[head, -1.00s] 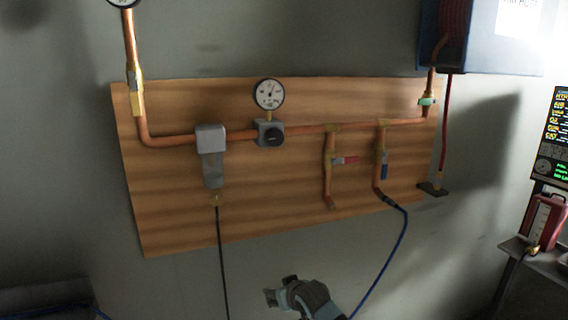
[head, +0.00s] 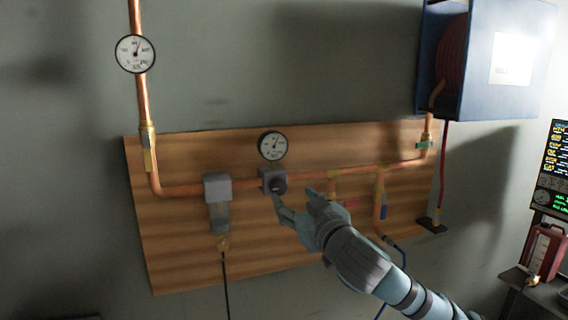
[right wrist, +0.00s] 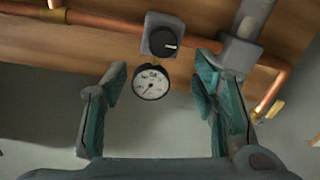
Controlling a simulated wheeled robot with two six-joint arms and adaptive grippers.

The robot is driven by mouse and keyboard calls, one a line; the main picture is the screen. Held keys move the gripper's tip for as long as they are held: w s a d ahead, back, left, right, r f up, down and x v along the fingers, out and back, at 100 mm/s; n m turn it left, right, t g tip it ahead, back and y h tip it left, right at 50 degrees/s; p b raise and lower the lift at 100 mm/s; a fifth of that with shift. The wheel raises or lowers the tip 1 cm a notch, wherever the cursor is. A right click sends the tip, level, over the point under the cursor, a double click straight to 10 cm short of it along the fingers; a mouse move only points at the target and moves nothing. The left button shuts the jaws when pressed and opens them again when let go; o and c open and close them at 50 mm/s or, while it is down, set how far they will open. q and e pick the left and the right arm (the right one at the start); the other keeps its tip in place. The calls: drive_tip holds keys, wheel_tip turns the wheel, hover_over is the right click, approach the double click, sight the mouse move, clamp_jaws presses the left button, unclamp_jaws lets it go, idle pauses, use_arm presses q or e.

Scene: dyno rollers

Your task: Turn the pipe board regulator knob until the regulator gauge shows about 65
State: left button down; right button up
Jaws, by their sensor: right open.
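The regulator knob (head: 278,186) is a black round knob on a grey block, on the copper pipe across the wooden pipe board (head: 180,265). It also shows in the right wrist view (right wrist: 164,43) with a pale mark on its face. The regulator gauge (head: 272,146) is a white dial just above the knob; it shows in the right wrist view (right wrist: 151,83), its figures too small to read. My right gripper (head: 294,200) is open and empty, close to the knob at its lower right. In the right wrist view its fingers (right wrist: 162,95) stand apart, with knob and gauge between them. My left gripper is out of view.
A grey filter unit (head: 218,190) sits left of the regulator. Red (head: 352,204) and blue (head: 384,211) valve handles are on the right, partly near my arm. A larger gauge (head: 135,54) is on the upper left pipe. A blue hose-reel box (head: 500,60) hangs at upper right.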

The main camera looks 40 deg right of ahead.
sight(280, 188)
drive_tip(key=x, duration=0.5)
drive_tip(key=p+x, duration=0.1)
drive_tip(key=x, duration=0.2)
drive_tip(key=shift+a+f, duration=0.15)
drive_tip(key=shift+f, duration=0.2)
drive_tip(key=shift+s, duration=0.3)
drive_tip(key=shift+c, duration=0.9)
drive_tip(key=shift+r, duration=0.1)
drive_tip(key=c, duration=1)
